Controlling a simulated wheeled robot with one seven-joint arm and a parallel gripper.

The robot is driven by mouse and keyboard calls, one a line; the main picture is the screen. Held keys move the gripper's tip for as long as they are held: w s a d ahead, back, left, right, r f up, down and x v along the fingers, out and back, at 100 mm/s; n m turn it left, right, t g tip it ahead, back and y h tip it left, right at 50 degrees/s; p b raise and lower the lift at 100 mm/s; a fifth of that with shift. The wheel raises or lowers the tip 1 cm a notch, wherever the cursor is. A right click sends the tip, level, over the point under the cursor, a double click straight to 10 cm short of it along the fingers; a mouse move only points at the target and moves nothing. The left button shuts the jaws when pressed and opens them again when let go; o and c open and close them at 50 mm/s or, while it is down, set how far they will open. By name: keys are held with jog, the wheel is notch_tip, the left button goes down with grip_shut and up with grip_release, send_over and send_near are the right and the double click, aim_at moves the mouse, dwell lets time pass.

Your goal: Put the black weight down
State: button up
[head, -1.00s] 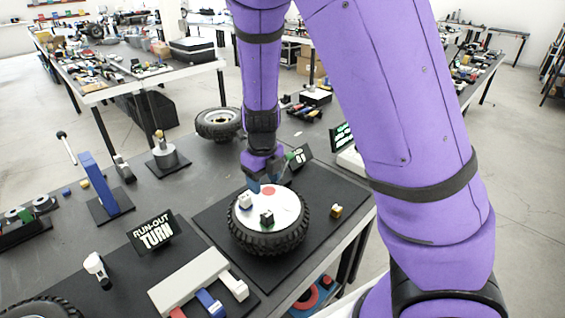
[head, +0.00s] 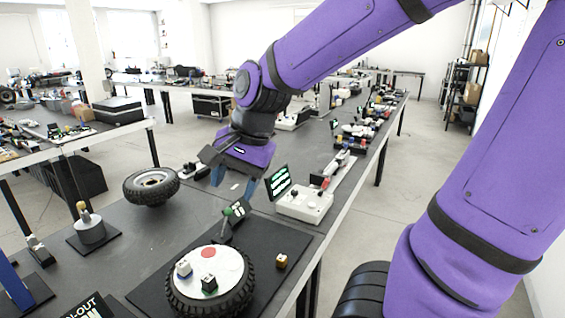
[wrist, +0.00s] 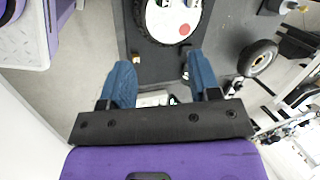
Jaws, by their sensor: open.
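A small black block with a white top (head: 209,284), possibly the black weight, sits on the white disc (head: 228,262) of a tyre lying flat on a black mat. A pale block with blue (head: 184,268) and a red spot are also on the disc. My gripper (head: 233,184) is raised behind the tyre, its blue fingers apart with nothing between them. In the wrist view my gripper (wrist: 160,76) is also open and empty, with the disc (wrist: 160,22) beyond its fingertips.
A small brass-coloured block (head: 282,261) is on the mat right of the tyre. Behind it stand a small sign (head: 279,182) and a white box with knobs (head: 304,204). Another tyre (head: 151,187) lies at the left. Bare mat surrounds the brass block.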

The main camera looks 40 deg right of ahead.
jog(key=s+d+r+n+t+h, duration=0.2)
jog(key=s+r+n, duration=0.4)
jog(key=s+n, duration=0.4)
jog(key=shift+d+r+n+t+h, duration=0.15)
jog(key=shift+d+n+t+h, duration=0.2)
jog(key=shift+n, duration=0.25)
dwell(1.2)
